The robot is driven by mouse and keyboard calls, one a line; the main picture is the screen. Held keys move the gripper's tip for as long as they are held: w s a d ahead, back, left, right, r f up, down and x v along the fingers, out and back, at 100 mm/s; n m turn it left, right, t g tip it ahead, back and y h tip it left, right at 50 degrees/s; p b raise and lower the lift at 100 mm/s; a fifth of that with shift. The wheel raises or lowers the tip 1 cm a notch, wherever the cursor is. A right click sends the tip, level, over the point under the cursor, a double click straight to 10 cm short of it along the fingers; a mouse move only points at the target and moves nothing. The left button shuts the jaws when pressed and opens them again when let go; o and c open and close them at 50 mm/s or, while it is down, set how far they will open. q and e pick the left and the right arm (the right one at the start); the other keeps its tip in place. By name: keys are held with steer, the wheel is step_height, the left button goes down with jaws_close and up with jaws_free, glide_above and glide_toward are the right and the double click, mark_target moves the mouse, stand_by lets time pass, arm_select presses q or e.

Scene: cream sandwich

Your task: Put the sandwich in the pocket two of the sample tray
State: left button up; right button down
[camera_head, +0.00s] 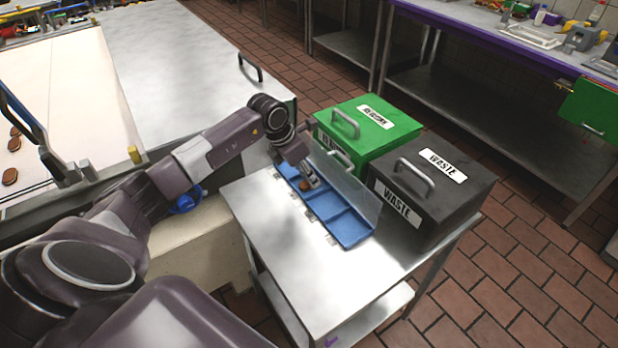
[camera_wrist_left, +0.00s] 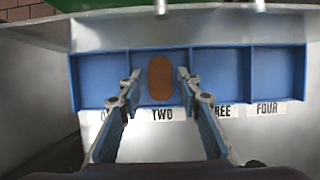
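The sandwich (camera_wrist_left: 160,77) is a brown, rounded oblong. In the left wrist view it appears within pocket two of the blue sample tray (camera_wrist_left: 218,72), above the label TWO. In the head view the sandwich (camera_head: 304,186) shows small at the tray (camera_head: 346,229). My left gripper (camera_wrist_left: 159,76) has its fingers apart, one on each side of the sandwich, with visible gaps between. The left gripper (camera_head: 309,178) is over the tray in the head view. Its fingers partly hide the labels for pockets one and three. My right gripper is not in view.
The tray's clear lid (camera_head: 350,183) stands raised behind it. A green bin (camera_head: 375,120) and a black waste bin (camera_head: 445,195) stand behind the tray on the metal cart (camera_head: 285,245). Several brown pieces (camera_head: 10,175) lie on the surface at left. The cart's front is clear.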

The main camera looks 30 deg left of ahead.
arm_select(q)
steer(key=b+v, duration=0.2)
steer(key=v, duration=0.8)
steer(key=shift+r, duration=0.3)
steer(key=shift+s, duration=0.1)
